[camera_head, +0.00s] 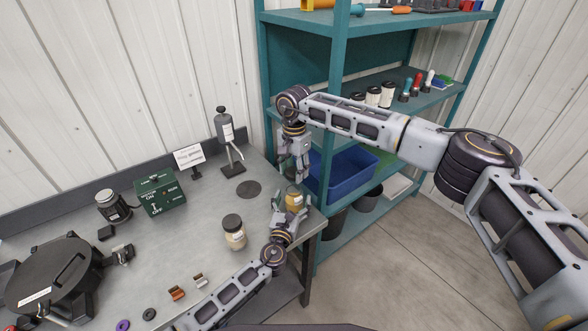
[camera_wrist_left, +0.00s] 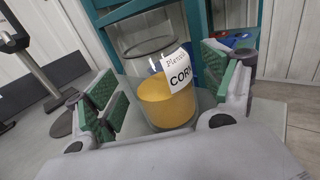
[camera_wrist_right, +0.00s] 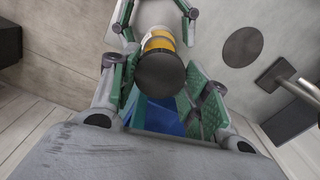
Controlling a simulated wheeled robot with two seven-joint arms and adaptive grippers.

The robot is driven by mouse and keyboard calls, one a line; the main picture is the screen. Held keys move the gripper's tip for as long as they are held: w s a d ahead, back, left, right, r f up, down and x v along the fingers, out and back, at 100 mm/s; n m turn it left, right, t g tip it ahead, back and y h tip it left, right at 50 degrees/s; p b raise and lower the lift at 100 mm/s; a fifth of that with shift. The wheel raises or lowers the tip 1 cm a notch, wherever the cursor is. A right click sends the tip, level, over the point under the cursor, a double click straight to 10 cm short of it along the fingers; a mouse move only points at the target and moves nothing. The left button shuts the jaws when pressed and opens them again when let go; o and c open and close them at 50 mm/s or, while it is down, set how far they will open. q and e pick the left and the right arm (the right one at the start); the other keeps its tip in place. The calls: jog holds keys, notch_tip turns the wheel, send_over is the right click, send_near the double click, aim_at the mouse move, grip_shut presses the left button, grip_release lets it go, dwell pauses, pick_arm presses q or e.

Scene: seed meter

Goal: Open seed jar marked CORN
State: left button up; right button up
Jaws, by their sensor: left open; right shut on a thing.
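The CORN jar (camera_wrist_left: 165,102) is clear glass with yellow seed in its lower part and a white label. It stands at the right end of the table, also seen in the head view (camera_head: 294,201). Its top looks uncovered in the left wrist view. My left gripper (camera_head: 288,210) is open, its green-padded fingers on either side of the jar. My right gripper (camera_head: 300,172) points down above the jar. In the right wrist view it is shut on a dark round lid (camera_wrist_right: 160,74), with the yellow jar beyond. The gap between lid and jar is unclear.
A second, dark-lidded jar (camera_head: 234,232) with pale contents stands left of my left gripper. A grey stand (camera_head: 229,145), a green switch box (camera_head: 160,193) and a black round machine (camera_head: 52,275) are on the table. The teal shelf (camera_head: 340,65) with a blue bin (camera_head: 345,178) stands behind.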

pick_arm(q)
jog(key=shift+v, duration=5.3)
jog(key=shift+s, duration=0.1)
